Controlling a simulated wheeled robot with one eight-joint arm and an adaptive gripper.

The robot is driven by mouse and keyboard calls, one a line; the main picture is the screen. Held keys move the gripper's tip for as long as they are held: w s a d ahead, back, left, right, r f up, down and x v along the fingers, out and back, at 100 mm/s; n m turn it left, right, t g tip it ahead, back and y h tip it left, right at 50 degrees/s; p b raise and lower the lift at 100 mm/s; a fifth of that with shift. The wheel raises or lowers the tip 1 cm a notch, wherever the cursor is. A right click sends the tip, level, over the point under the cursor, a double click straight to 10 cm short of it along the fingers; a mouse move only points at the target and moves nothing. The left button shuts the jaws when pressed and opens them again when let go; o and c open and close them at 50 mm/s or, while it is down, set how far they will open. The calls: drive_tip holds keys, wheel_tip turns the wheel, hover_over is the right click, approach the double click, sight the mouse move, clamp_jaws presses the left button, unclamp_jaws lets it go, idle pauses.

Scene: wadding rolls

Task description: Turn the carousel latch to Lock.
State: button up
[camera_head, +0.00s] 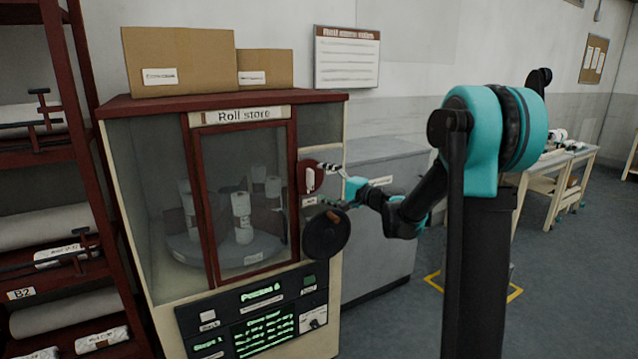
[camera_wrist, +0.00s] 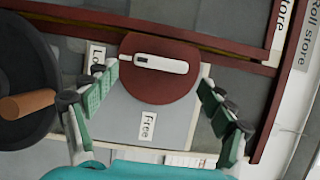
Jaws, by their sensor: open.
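The carousel latch is a dark red disc (camera_wrist: 160,85) with a white lever (camera_wrist: 172,65) on the front of the Roll store cabinet. It shows in the head view (camera_head: 311,178), where the lever looks upright. In the wrist view the lever lies across the disc, its dark-marked end facing a partly hidden label starting "Lo" (camera_wrist: 97,60). A "Free" label (camera_wrist: 148,124) sits beside the disc, off the lever's line. My gripper (camera_wrist: 157,81) is open, its fingers either side of the disc, with nothing between them gripped. It also shows in the head view (camera_head: 334,187); contact cannot be told.
A black handwheel (camera_head: 326,235) with a brown knob (camera_wrist: 27,104) sits just below the latch, close to my gripper. The cabinet's red door frame (camera_head: 293,190) is beside it. A grey cabinet (camera_head: 385,240) stands to the right. A shelf rack (camera_head: 85,200) stands at left.

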drive_tip(key=v, duration=1)
drive_tip(key=shift+a+f, duration=0.1)
drive_tip(key=s+f+n+g+h, duration=0.3)
drive_tip(key=s+f+h, duration=0.1)
drive_tip(key=s+f, duration=0.55)
drive_tip(key=s+d+f+n+g+h, duration=0.1)
drive_tip(key=s+d+f+n+h, duration=0.1)
drive_tip(key=s+d+f+h, duration=0.3)
drive_tip(key=s+d+f+n+g+h, duration=0.1)
drive_tip(key=s+d+f+h, duration=0.5)
drive_tip(key=s, duration=1.1)
drive_tip(key=d+f, duration=0.4)
drive_tip(key=d, duration=0.2)
drive_tip(key=shift+d+f+n+g, duration=0.15)
drive_tip(key=shift+f+n+g, duration=0.15)
drive_tip(key=shift+f+n, duration=0.1)
drive_tip(key=shift+w, duration=0.1)
